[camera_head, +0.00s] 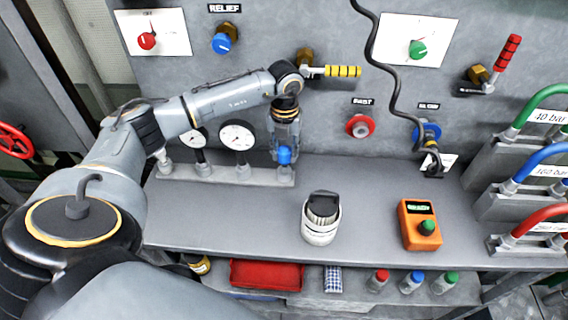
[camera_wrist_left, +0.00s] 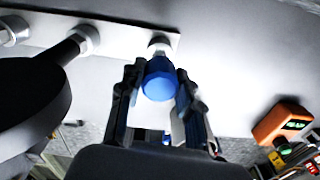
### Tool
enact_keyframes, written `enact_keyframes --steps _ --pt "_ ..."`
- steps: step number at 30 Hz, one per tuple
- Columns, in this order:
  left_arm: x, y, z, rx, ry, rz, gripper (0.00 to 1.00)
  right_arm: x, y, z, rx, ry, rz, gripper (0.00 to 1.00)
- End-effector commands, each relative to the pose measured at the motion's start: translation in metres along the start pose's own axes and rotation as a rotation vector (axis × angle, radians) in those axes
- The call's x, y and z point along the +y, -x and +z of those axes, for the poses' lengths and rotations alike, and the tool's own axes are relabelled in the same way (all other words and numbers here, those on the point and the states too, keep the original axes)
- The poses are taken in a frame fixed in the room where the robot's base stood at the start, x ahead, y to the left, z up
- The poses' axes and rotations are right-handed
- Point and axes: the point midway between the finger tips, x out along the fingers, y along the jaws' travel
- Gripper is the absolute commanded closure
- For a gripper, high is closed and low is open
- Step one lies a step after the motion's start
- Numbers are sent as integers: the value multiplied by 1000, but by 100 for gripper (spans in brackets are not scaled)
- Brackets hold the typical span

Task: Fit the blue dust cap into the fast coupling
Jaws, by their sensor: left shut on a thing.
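The blue dust cap (camera_head: 284,156) is between the fingers of my left gripper (camera_head: 286,148), which is shut on it and points down. In the left wrist view the cap (camera_wrist_left: 160,80) sits between both fingertips (camera_wrist_left: 157,90), with a grey peg just behind it. I cannot tell whether the cap still touches the peg. The fast coupling (camera_head: 360,126) is a red ring with a grey centre on the upright panel, under its label, to the right of the gripper. My right gripper is not in view.
The gauge rack (camera_head: 220,173) stands on the bench below the gripper. A blue-ringed coupling (camera_head: 427,131) is right of the red one, with a black hose beside it. A yellow-handled valve (camera_head: 340,71) juts out above. A white-and-black canister (camera_head: 321,218) and orange box (camera_head: 419,224) stand in front.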

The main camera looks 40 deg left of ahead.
Motion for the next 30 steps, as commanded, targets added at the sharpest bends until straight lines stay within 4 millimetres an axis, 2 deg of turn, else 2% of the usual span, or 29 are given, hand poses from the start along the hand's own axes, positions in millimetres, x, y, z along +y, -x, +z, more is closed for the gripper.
enact_keyframes --steps 7,21,30 --pt "0 5 0 -1 0 0 100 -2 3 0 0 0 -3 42" --pt "0 40 0 0 0 0 100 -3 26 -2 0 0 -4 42" --pt "0 40 0 0 0 0 100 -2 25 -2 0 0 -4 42"
